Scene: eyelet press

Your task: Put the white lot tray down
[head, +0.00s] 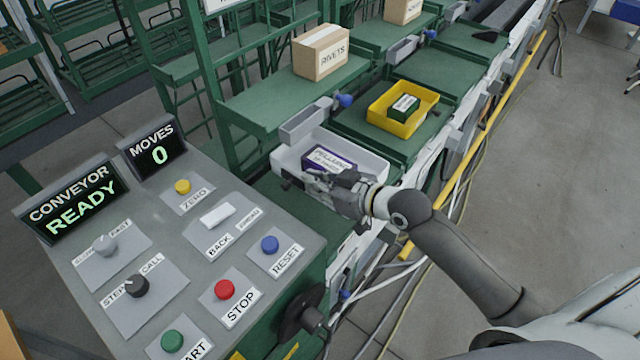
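I cannot tell whether the tray's underside touches the green surface. My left gripper is not in view.
A yellow tray (428,101) with a green box stands farther along the conveyor. A cardboard box (321,52) sits on a green side shelf. The control panel (190,255) fills the lower left; its displays read "CONVEYOR READY" and "MOVES 0". A yellow rail (490,135) runs along the right.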

